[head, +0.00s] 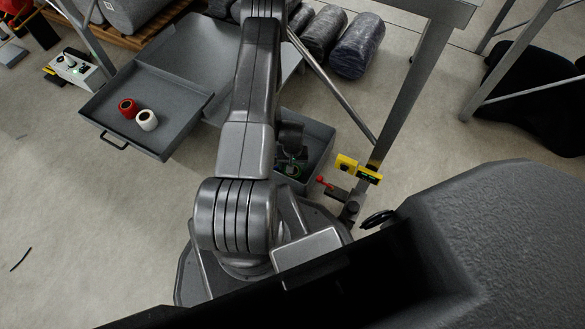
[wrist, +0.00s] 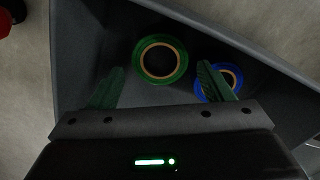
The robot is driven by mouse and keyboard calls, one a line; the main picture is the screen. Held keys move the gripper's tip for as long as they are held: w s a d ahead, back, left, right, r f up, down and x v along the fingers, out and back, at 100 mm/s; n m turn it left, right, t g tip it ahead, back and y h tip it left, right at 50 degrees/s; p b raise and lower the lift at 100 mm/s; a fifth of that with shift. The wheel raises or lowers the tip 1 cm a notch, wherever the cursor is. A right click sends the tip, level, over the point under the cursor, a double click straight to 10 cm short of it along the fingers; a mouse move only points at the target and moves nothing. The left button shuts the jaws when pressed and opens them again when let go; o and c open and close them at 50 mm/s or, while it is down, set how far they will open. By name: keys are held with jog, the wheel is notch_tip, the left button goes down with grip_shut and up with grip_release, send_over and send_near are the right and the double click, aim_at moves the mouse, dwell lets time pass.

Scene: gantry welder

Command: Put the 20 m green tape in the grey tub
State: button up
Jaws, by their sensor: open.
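The green tape (wrist: 160,42) is a roll lying flat on the floor of a grey open-topped container (wrist: 75,55), which looks like the grey tub. The same container shows in the head view (head: 318,140) under the end of my arm, beside the table leg. My gripper (wrist: 161,67) is over the container with its two green fingers apart, one to each side of the green roll. I see nothing between them gripped. A blue tape roll (wrist: 238,73) lies to the right, partly hidden by the right finger. The roll's length marking is not readable.
A grey tray with a handle (head: 170,140) stands at left, holding a red roll (head: 127,108) and a white roll (head: 147,120). A yellow-and-black fitting (head: 357,169) is close to the container's right. A metal table leg (head: 408,95) rises behind it.

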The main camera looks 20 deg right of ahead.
notch_tip(320, 180, up, 5)
jog(key=shift+r+p, duration=0.1)
jog(key=shift+p, duration=0.65)
dwell(0.8)
